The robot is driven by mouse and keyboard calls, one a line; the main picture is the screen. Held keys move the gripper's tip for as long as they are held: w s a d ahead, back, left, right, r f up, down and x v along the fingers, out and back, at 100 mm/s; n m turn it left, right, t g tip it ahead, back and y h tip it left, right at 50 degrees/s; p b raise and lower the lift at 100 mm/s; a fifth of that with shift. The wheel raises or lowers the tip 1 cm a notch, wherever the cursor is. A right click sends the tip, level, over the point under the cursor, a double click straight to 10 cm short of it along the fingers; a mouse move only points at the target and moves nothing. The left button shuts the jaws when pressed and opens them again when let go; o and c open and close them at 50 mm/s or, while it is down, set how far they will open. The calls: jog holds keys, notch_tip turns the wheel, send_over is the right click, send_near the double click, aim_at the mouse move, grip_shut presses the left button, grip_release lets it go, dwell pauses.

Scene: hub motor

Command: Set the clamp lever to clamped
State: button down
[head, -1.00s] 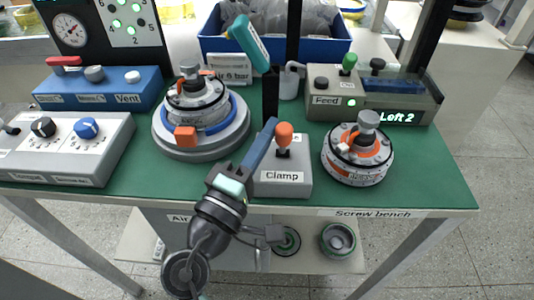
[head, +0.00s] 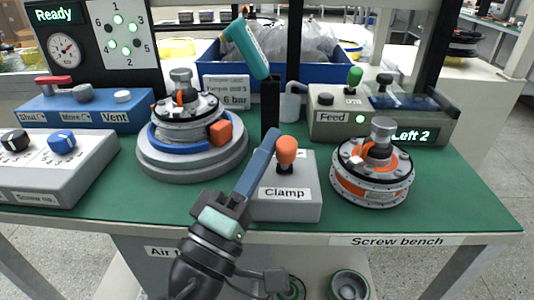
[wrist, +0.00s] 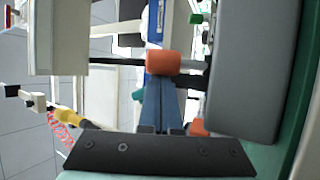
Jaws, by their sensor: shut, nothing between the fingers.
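The clamp lever (head: 287,150) is a dark stem with an orange knob, standing about upright on the grey clamp box (head: 285,207) labelled "Clamp". In the wrist view the knob (wrist: 163,63) lies just beyond my fingertips, with its stem running right towards the box (wrist: 235,70). My gripper (head: 271,134) has blue fingers pressed together with nothing between them. In the head view its tips are just left of the knob. I cannot tell whether they touch it. The fingers (wrist: 160,105) also look shut in the wrist view.
A hub on a round grey stand (head: 190,165) with an orange block is left of my gripper. Another hub (head: 372,178) sits right of the clamp box. A dark post (head: 270,100) and a teal tool (head: 246,48) are behind. The Feed box (head: 335,125) is at the back right.

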dwell(0.3)
jog(key=b+v, duration=0.1)
jog(key=v, duration=1.2)
jog(key=shift+b, duration=0.3)
jog(key=shift+s, duration=0.1)
